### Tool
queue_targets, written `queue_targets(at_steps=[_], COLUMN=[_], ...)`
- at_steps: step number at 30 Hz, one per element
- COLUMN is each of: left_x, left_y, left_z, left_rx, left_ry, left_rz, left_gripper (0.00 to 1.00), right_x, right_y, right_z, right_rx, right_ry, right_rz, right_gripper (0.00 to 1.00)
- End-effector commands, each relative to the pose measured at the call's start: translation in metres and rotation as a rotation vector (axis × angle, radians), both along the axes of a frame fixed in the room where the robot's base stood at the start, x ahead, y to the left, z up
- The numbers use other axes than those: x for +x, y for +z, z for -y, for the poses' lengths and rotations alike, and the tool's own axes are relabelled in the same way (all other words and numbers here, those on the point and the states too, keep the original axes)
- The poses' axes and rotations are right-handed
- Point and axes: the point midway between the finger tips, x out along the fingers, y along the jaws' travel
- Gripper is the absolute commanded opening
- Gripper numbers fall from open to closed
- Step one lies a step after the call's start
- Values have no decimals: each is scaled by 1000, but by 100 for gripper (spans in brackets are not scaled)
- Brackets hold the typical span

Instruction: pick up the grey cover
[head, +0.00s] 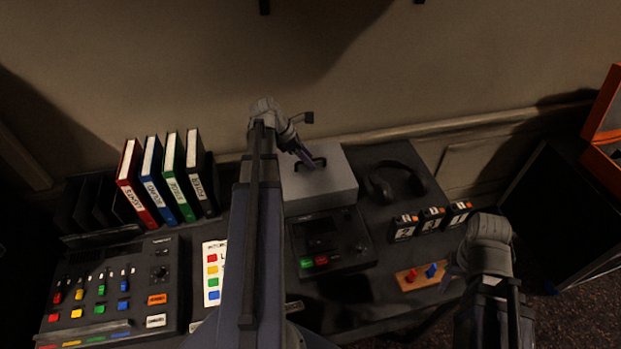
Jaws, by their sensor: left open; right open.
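The grey cover (336,187) is a box-like lid with a dark handle on top. It sits at the back middle of the desk, behind a dark device. My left gripper (304,156) is open right at the handle. Whether its fingers are around the handle or just above it I cannot tell. My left arm hides the cover's left edge. My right gripper (452,272) is open and empty at the front right, close to a small orange board (411,280) with a red and a blue peg.
A dark device (330,243) with red and green buttons stands in front of the cover. Headphones (396,182) lie to its right, near several numbered black blocks (431,220). Binders (170,180) and a mixing console (110,290) fill the left.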

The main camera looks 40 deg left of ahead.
Motion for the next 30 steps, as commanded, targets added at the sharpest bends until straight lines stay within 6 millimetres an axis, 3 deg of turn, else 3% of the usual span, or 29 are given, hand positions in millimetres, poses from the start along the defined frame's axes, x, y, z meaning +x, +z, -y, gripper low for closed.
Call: queue_targets(at_steps=[1,3,11,24,30], left_x=[3,5,6,6,6], left_y=[-11,-15,-13,-13,-13], left_z=[2,4,5,5,5], left_rx=[0,0,0,0,0], left_ry=[-1,-1,1,0,0], left_rz=[0,0,0,0,0], left_gripper=[50,50,50,0,0], right_x=[0,0,0,0,0], right_y=[-11,-15,-13,-13,-13], right_z=[0,0,0,0,0], right_rx=[0,0,0,0,0], right_ry=[0,0,0,0,0], right_rz=[0,0,0,0,0], right_gripper=[56,56,56,56,56])
